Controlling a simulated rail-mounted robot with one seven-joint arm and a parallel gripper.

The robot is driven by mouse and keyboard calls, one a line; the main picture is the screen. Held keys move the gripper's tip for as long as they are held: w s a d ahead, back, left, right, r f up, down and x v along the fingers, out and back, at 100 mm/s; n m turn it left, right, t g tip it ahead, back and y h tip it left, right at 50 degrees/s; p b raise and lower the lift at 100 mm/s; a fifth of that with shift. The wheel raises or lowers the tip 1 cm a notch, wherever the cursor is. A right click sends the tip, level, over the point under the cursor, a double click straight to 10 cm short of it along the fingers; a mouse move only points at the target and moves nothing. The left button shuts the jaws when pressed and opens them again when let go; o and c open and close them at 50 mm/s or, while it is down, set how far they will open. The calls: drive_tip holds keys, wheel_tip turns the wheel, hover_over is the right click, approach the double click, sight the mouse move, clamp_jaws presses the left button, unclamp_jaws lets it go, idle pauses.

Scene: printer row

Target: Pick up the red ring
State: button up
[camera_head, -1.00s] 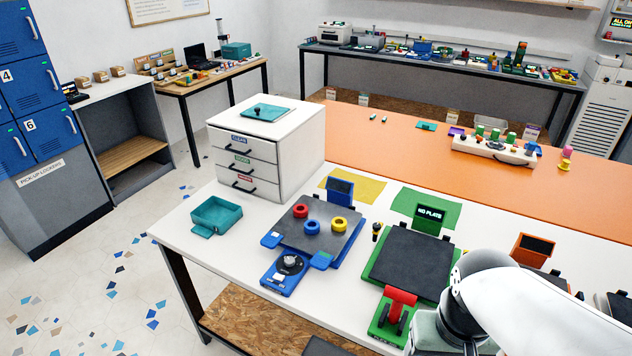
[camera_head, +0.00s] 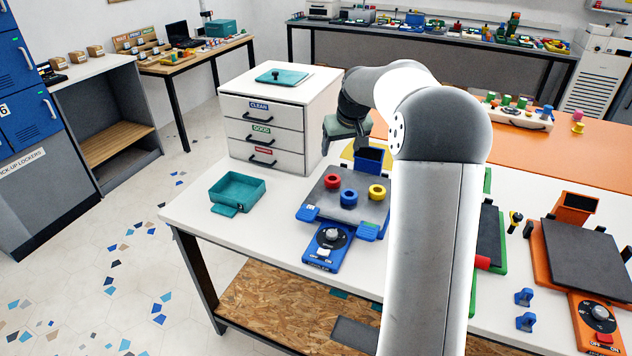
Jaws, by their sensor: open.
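The red ring (camera_head: 332,181) lies on the dark plate of the blue printer (camera_head: 327,232), near the plate's left side. A blue ring (camera_head: 348,197) and a yellow ring (camera_head: 377,192) lie on the same plate to its right. My gripper (camera_head: 345,143) is above and behind the plate, beside the drawer cabinet, and apart from the red ring. It is open, with nothing seen in it; its fingertips are small and partly unclear from this angle.
The white drawer cabinet (camera_head: 262,132) stands just left of my gripper. A teal tray (camera_head: 238,190) sits at the table's left front. My arm hides much of the green printer (camera_head: 489,240). An orange printer (camera_head: 588,262) stands at right. White table is bare between tray and blue printer.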

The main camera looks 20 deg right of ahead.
sight(333, 176)
drive_tip(key=p+x, duration=0.2)
drive_tip(key=x, duration=1.2)
drive_tip(key=shift+d+f, duration=0.1)
drive_tip(key=shift+f, duration=0.35)
drive_tip(key=shift+s, duration=0.1)
drive_tip(key=shift+c, duration=0.3)
drive_tip(key=c, duration=1)
